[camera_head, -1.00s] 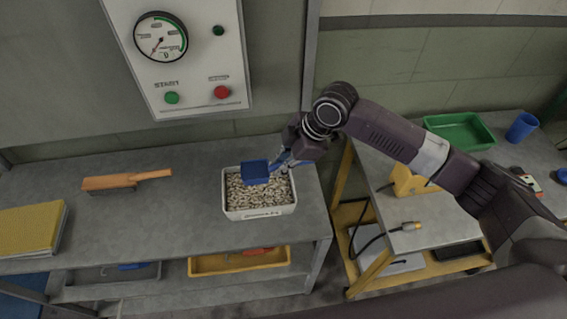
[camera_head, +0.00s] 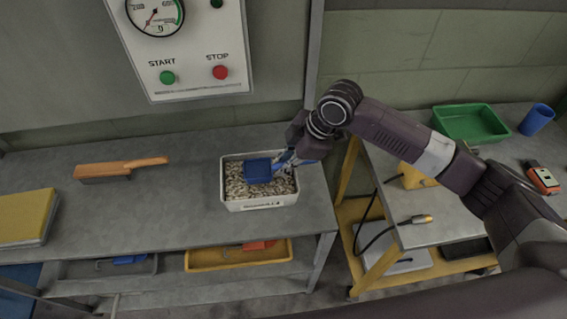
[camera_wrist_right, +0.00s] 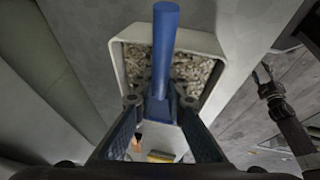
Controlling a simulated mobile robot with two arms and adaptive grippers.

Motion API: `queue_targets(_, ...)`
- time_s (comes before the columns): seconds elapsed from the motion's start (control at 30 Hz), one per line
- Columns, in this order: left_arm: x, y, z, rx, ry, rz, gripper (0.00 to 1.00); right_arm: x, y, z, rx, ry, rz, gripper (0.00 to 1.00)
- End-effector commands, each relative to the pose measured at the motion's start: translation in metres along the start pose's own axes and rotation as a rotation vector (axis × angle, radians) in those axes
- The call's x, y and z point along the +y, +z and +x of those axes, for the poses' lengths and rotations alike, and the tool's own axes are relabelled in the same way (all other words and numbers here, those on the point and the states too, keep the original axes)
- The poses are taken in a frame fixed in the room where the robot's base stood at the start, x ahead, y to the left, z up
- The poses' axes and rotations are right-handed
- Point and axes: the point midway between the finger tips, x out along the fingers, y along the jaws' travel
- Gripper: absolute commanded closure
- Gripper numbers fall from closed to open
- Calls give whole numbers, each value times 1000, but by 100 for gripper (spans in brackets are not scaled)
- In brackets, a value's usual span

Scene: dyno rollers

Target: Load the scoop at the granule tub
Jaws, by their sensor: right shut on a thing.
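The granule tub (camera_head: 262,205) is a white box of pale granules on the grey bench, with a label on its front. The blue scoop (camera_head: 258,170) is over the granules, inside the tub's outline. I cannot tell how deep it sits or whether it holds granules. My right gripper (camera_head: 285,161) is shut on the scoop at the tub's right back side. In the right wrist view the scoop's blue handle (camera_wrist_right: 165,45) stands between the fingers of the right gripper (camera_wrist_right: 160,102), with the tub (camera_wrist_right: 215,45) behind. A dark gripper (camera_wrist_right: 268,88), apparently my left, shows at the right there, its jaws unclear.
An orange-handled brush (camera_head: 120,169) and a yellow binder (camera_head: 25,218) lie left on the bench (camera_head: 150,215). A yellow tray (camera_head: 215,262) is on the shelf below. A side table holds a green tray (camera_head: 470,122) and a blue cup (camera_head: 537,119). The wall panel (camera_head: 195,50) hangs above.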

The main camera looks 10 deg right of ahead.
Motion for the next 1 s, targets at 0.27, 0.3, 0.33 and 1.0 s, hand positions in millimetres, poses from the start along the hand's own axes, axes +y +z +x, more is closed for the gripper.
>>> queue_targets(0.27, -2, 0, 0, 1, -2, -3, 60, 0, 0, 0, 0, 0, 0, 100)
queue_targets(0.3, -2, 0, 0, 1, -2, -3, 60, 0, 0, 0, 0, 0, 0, 100)
queue_targets(0.33, -2, 0, 0, 1, -2, -3, 60, 0, 0, 0, 0, 0, 0, 100)
queue_targets(1.0, -3, 0, 3, 2, -4, -2, 60, -2, 3, 8, 0, 0, 0, 100)
